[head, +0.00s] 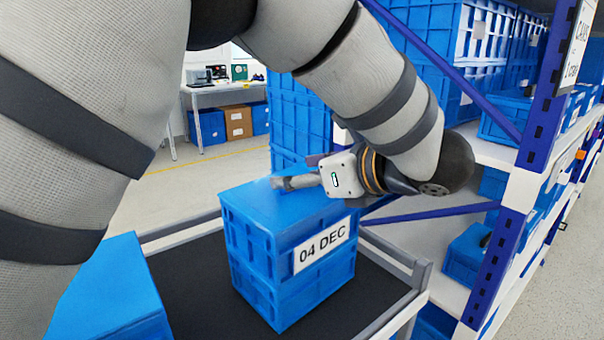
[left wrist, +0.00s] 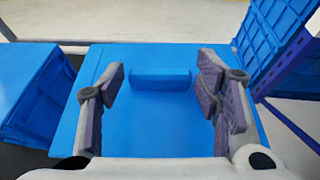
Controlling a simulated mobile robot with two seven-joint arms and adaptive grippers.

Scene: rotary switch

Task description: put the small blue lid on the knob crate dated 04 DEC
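The knob crate (head: 290,270) is blue, carries a white label reading 04 DEC, and stands upright on the dark cart top. The small blue lid (head: 250,203) lies flat across the crate's top; in the left wrist view the lid (left wrist: 160,125) shows a raised bar handle (left wrist: 160,77). My left gripper (head: 285,182) is low over the lid. In the left wrist view its fingers are spread wide, one to each side of the handle, with clear gaps and nothing held. The crate's inside is hidden under the lid. My right gripper is out of view.
Another blue crate (head: 115,295) stands on the cart at the left. The cart (head: 185,275) has a grey rail. A shelf rack with a blue upright (head: 520,195) and blue crates is close at right. A white table (head: 225,90) stands far back.

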